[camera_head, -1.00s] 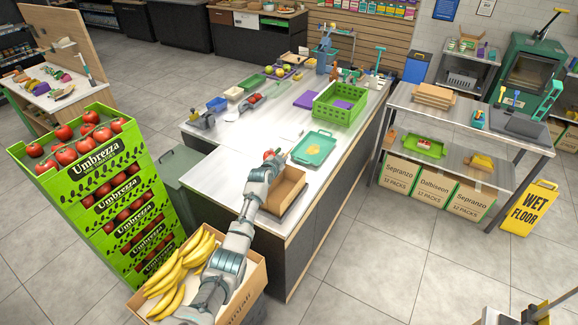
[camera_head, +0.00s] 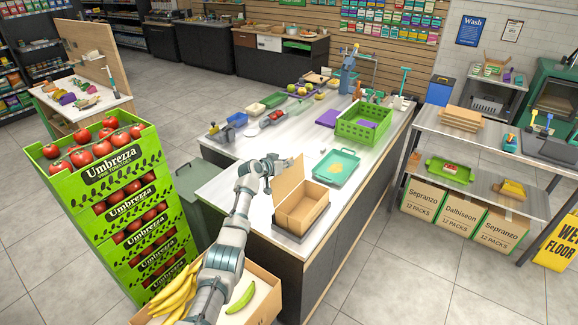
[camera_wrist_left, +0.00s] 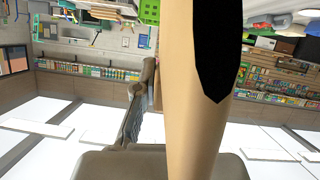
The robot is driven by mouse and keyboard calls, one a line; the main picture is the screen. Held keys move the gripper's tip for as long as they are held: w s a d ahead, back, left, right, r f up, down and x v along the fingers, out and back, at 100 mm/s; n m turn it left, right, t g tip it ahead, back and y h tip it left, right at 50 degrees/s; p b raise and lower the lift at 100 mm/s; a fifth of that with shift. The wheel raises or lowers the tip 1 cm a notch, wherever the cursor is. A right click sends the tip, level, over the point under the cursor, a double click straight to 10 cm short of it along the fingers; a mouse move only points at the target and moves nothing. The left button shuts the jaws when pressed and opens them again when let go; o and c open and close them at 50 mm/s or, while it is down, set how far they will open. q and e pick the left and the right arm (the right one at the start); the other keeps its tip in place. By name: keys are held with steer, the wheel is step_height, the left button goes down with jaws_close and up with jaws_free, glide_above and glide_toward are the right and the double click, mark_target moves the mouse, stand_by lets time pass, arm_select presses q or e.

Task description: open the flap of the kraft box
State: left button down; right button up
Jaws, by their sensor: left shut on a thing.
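The kraft box (camera_head: 305,214) stands on the near end of the white counter, in a dark tray-like base. Its inside shows from above. Its flap (camera_head: 289,181) stands raised along the box's left, far side, roughly upright. My left gripper (camera_head: 272,167) is at the flap's upper left edge and is shut on it; the fingertips are small and partly hidden. In the left wrist view the flap (camera_wrist_left: 185,110) is a large tan panel with a black mark, filling the middle next to a grey finger. My right gripper is not in view.
A teal tray (camera_head: 337,167) lies just beyond the box, and a green crate (camera_head: 363,125) stands farther along the counter. Stacked green tomato crates (camera_head: 118,215) rise at left. A banana box (camera_head: 262,296) is below my left arm.

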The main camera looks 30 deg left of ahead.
arm_select(q)
steer(key=shift+a+f, duration=0.25)
steer(key=shift+a, duration=0.1)
steer(key=c, duration=1.7)
jaws_free()
steer(key=shift+d+r, duration=0.1)
steer(key=shift+d, duration=0.1)
steer(key=o, duration=0.4)
steer(key=shift+d, duration=0.2)
steer(key=shift+o, duration=0.3)
steer(key=shift+r, duration=0.15)
steer(key=v, duration=1.1)
steer(key=shift+s+a, duration=0.25)
steer(key=shift+s, duration=0.1)
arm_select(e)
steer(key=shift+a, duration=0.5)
